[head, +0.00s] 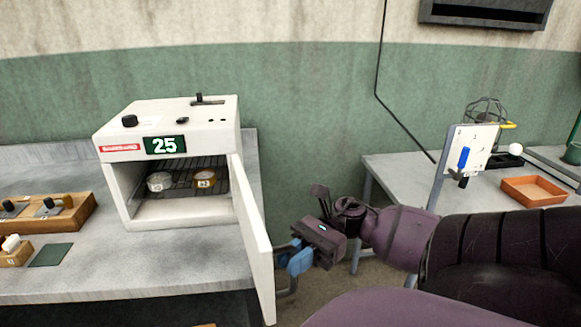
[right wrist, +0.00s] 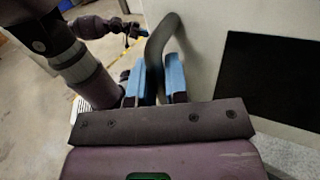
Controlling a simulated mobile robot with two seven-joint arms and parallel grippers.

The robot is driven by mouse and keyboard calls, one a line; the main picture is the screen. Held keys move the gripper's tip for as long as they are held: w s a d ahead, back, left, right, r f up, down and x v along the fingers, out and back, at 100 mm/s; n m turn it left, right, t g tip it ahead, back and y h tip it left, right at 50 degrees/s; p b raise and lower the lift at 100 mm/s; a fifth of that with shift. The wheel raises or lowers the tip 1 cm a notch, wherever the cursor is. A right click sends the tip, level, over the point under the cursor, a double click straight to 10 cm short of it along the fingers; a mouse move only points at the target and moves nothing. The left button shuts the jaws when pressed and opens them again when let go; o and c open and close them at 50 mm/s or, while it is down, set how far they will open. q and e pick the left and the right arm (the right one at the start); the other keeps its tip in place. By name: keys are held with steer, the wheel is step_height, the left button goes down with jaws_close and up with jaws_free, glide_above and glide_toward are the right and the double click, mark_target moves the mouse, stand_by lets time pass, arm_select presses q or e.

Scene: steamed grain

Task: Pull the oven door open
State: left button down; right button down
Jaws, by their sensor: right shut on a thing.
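The white oven (head: 170,160) stands on the left bench with a green display reading 25. Its door (head: 254,235) is swung wide open, hinged on the right side and pointing toward me. Inside, two small round labelled containers, one pale (head: 160,182) and one yellowish (head: 204,179), sit on a wire rack. My right gripper (head: 294,260) is at the door's outer face, its blue fingers shut on the grey curved door handle (head: 288,291). In the right wrist view the handle (right wrist: 160,42) passes between the fingers (right wrist: 160,80).
Wooden blocks with small tools (head: 50,215) and a dark green mat (head: 50,255) lie left of the oven. A right-hand table (head: 400,172) holds an orange tray (head: 533,190) and a white board (head: 468,150). A floor gap separates the benches.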

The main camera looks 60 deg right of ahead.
steer(key=c, duration=1.1)
jaws_free()
steer(key=shift+c, duration=0.2)
steer(key=v, duration=1)
steer(key=shift+d+b, duration=0.35)
steer(key=shift+d, duration=0.05)
